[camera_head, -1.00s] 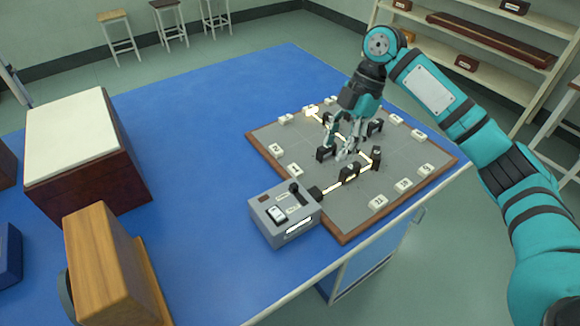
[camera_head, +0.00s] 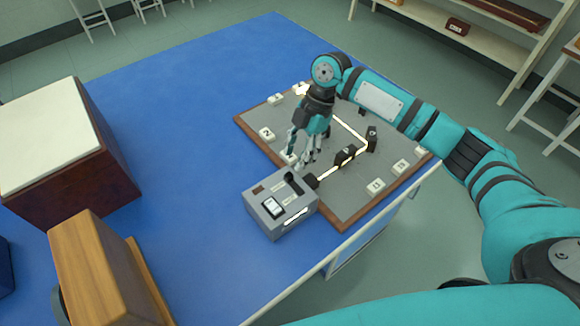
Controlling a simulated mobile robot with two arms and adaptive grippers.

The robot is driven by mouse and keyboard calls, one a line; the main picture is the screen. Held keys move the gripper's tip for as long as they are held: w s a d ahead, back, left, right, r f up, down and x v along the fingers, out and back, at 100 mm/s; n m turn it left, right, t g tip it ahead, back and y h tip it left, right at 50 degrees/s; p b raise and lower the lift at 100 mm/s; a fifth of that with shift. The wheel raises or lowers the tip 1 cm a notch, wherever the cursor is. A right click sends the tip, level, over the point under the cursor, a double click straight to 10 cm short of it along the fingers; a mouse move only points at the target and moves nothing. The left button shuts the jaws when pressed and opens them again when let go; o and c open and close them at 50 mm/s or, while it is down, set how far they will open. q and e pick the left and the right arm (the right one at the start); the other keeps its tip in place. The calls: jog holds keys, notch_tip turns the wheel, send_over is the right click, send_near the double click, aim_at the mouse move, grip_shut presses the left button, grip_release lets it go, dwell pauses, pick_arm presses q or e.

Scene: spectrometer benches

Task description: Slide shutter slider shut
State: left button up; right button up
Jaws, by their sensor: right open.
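The grey box (camera_head: 268,218) stands at the near edge of the board, with a bright strip on its front face. A black knob (camera_head: 292,181) on its top, at the far side, looks like the shutter slider. A white rocker switch (camera_head: 272,206) sits nearer on the same top. A lit beam path (camera_head: 328,171) leaves the box's black nozzle (camera_head: 311,181). My right gripper (camera_head: 299,163) is open and empty, pointing down just beyond the box, above the board and apart from the knob as far as I can tell. My left gripper is out of view.
The grey board (camera_head: 352,206) has a wooden rim and carries several white numbered blocks and black pieces, such as a black holder (camera_head: 371,138). A wooden block (camera_head: 90,262) and a dark red box with a cream top (camera_head: 45,120) stand left. Blue table (camera_head: 190,100) is clear between.

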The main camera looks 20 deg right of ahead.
aim_at(289, 174)
jog(key=x, duration=0.6)
jog(key=shift+p, duration=0.4)
jog(key=shift+c, duration=0.4)
grip_shut()
jog(key=shift+s+r, duration=0.1)
